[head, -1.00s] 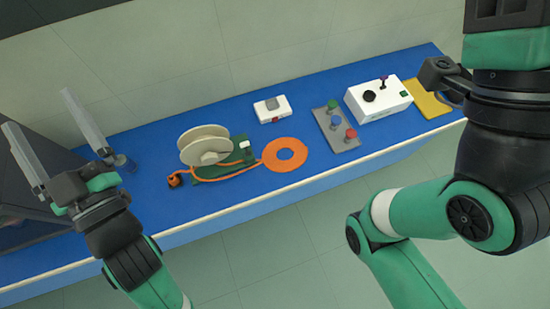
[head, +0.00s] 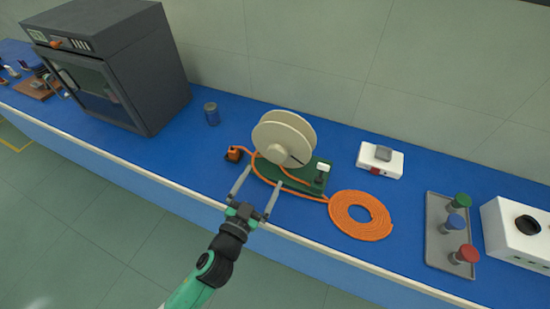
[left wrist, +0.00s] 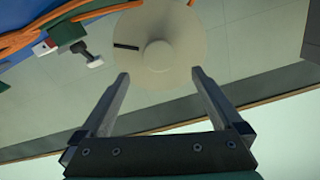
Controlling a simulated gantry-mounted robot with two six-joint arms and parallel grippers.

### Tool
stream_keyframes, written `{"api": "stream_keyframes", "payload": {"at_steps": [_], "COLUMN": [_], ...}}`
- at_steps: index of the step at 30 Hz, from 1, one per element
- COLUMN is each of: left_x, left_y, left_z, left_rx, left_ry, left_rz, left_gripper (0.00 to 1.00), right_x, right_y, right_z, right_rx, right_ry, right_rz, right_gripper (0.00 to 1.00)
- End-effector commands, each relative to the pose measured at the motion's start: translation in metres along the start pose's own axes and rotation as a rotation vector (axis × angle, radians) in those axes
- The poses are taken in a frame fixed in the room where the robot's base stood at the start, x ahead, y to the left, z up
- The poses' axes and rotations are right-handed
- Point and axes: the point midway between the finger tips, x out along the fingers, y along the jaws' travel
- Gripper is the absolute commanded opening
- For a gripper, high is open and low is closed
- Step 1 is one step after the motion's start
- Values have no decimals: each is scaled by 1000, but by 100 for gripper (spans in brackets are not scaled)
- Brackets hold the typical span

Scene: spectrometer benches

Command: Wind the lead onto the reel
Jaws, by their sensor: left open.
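The cream reel (head: 272,142) stands upright on a green base (head: 318,184) on the blue bench. The orange lead lies in a flat coil (head: 343,222) right of the base. From the coil it runs along the base's front to an orange plug-like end (head: 234,154) left of the reel. My left gripper (head: 260,181) is open and empty, in front of the reel. In the left wrist view the reel's round face (left wrist: 180,30), with a hub and dark slot, lies beyond the open fingers (left wrist: 160,73). My right gripper is out of view.
A white-topped post (head: 322,168) stands on the base. A dark oven (head: 120,75) and a blue jar (head: 211,114) stand left. A white switch box (head: 380,160), a grey tray (head: 437,235) with coloured knobs and a white control box (head: 515,235) are right.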

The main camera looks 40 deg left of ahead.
Motion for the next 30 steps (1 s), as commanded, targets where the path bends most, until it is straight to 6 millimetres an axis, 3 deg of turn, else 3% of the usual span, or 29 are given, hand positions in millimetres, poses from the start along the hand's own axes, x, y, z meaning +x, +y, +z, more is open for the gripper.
{"api": "stream_keyframes", "payload": {"at_steps": [6, 10, 15, 22, 30], "left_x": [51, 73, 87, 87, 87], "left_y": [-1, 0, 0, 0, 0], "left_z": [-1, 0, 0, 0, 0], "left_rx": [-1, 0, -1, 0, 0], "left_ry": [1, 1, 1, 1, 1], "left_rz": [-3, -1, 0, 1, 1], "left_gripper": [100, 100, 100, 100, 53], "right_x": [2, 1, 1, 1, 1], "right_y": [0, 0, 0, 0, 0], "right_z": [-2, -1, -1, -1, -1], "right_rx": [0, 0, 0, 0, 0], "right_ry": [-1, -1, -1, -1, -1], "right_rz": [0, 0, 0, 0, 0], "right_gripper": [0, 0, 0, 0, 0]}}
